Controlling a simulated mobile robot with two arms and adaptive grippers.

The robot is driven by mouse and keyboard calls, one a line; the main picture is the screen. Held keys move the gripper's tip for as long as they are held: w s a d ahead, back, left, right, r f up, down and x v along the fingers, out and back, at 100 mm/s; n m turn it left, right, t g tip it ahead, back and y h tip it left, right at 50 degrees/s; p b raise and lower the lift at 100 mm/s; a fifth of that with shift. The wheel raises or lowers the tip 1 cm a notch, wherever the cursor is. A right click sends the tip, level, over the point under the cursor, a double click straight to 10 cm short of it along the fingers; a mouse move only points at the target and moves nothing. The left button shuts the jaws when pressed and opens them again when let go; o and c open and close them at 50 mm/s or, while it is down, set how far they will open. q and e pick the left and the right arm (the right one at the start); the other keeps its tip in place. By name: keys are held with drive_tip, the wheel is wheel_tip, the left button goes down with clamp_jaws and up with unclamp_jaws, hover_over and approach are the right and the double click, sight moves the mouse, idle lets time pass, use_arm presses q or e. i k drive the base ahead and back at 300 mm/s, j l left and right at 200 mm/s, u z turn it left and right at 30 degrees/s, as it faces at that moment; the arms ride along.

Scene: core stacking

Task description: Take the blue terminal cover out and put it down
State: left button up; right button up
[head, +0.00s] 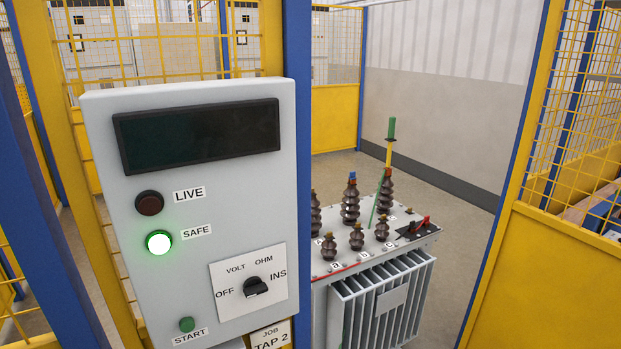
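A small blue piece (352,176), which may be the blue terminal cover, sits on top of a tall brown ribbed bushing (350,205) on the grey transformer (382,290). It is small in the head view, so I cannot tell its exact shape or how it is seated. Neither of my grippers shows in the head view.
A grey control panel (192,262) stands close in front and hides the transformer's left part. Its green SAFE lamp (159,242) is lit. A green-handled yellow rod (391,130) stands upright at another bushing. Yellow mesh fencing (590,90) flanks a gap with open floor.

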sight(352, 173)
drive_tip(key=i+l+u, duration=0.2)
drive_tip(key=u, duration=0.15)
drive_tip(key=i+l+u, duration=0.15)
drive_tip(key=l+u, duration=0.15)
drive_tip(key=i+l+u, duration=0.1)
drive_tip(key=l+u, duration=0.25)
drive_tip(key=l, duration=0.1)
